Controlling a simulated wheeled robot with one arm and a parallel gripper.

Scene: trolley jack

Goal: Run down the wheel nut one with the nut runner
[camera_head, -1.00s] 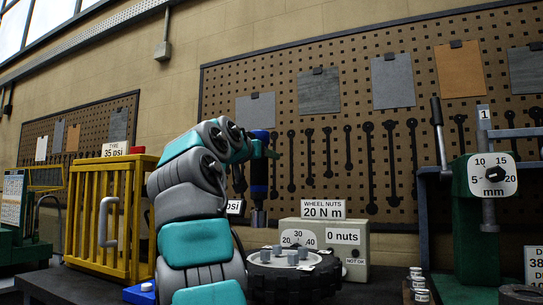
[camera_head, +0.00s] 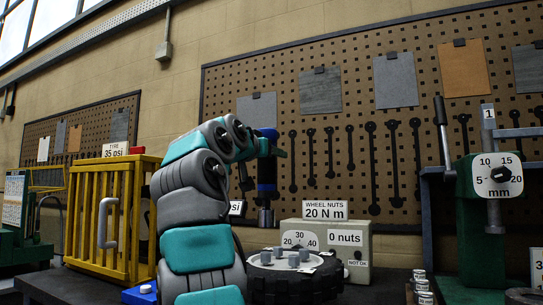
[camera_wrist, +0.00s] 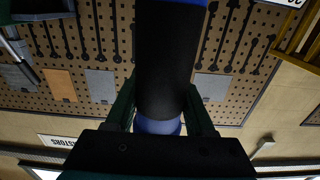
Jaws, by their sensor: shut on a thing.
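My gripper (camera_head: 271,155) is shut on the nut runner (camera_head: 266,178), a blue and black upright tool with a metal socket at its lower end. In the wrist view the black body of the nut runner (camera_wrist: 163,65) fills the space between my two fingers. The socket is above the back left of the wheel (camera_head: 292,283), a dark round tyre lying flat. Several grey wheel nuts (camera_head: 293,259) stand on its top face; which is wheel nut one I cannot tell. The controller box (camera_head: 368,240) behind reads "WHEEL NUTS 20 N m" and "0 nuts".
A yellow cage (camera_head: 103,215) stands at left. A green press (camera_head: 480,230) with a mm dial stands at right. Small stacked cylinders (camera_head: 421,283) are right of the wheel. A pegboard (camera_head: 340,150) with tools covers the wall behind.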

